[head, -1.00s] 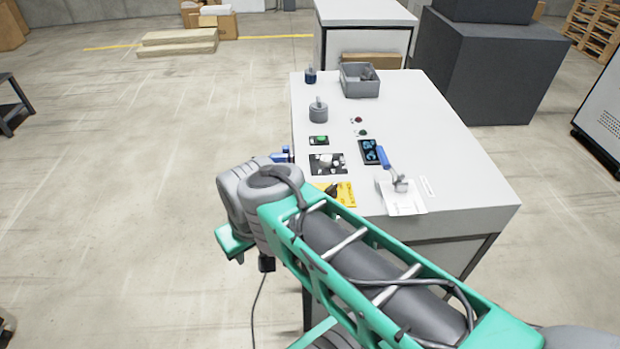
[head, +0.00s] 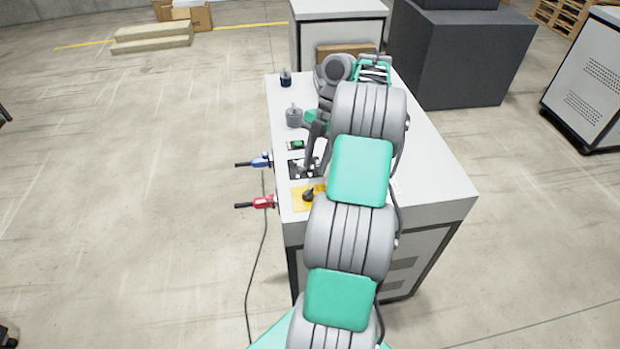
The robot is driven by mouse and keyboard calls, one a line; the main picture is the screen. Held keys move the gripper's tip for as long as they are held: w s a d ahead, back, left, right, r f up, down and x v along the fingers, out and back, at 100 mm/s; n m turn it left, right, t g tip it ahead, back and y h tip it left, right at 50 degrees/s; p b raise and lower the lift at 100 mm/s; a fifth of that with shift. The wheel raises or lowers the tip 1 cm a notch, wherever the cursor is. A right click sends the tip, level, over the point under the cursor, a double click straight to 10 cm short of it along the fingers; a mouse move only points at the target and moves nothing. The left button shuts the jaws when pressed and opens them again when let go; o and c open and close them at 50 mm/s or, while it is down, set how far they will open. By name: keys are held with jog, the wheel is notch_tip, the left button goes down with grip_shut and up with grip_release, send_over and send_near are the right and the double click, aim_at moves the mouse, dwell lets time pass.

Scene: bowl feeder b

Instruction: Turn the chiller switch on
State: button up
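No readable label marks the chiller switch, so I cannot tell which control it is. A yellow plate with a black rotary handle (head: 308,195) lies near the front left of the white worktop. Behind it is a black panel (head: 296,172) with light-coloured parts, and behind that a small dark panel with a green element (head: 297,145). My gripper (head: 309,170) points down at the black panel, its fingers over or beside the light parts. Contact and finger gap are too small to judge.
A blue-handled lever (head: 254,162) and a red-handled lever (head: 257,203) stick out from the left side of the cabinet (head: 440,190). A grey cylinder with a stem (head: 294,117) and a small dark blue one (head: 286,79) stand behind the panels. The floor at left is mostly clear.

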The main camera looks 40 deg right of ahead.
aim_at(308, 191)
jog(key=b+x, duration=0.8)
jog(key=shift+c, duration=0.5)
grip_shut()
